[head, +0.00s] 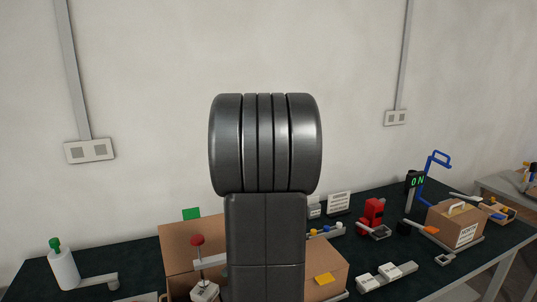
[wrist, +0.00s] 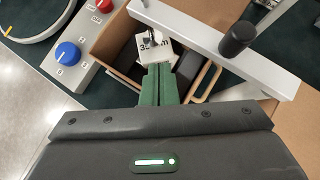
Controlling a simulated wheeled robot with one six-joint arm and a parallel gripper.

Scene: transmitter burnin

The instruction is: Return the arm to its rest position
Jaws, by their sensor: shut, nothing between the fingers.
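My gripper (wrist: 160,84) shows in the wrist view as two green fingers pressed together, shut with nothing between them. The fingertips are over an open brown box (wrist: 118,40), close to a white labelled block (wrist: 152,48) with a small metal hook. I cannot tell if they touch it. In the head view my own arm rises up the middle and hides part of the bench; the gripper does not show there.
A grey bar (wrist: 215,45) with a black knob crosses the box. A control panel (wrist: 84,32) with blue and red knobs is at left. In the head view, a white bottle (head: 63,268), red device (head: 371,213) and labelled carton (head: 455,225) stand on the dark bench (head: 120,255).

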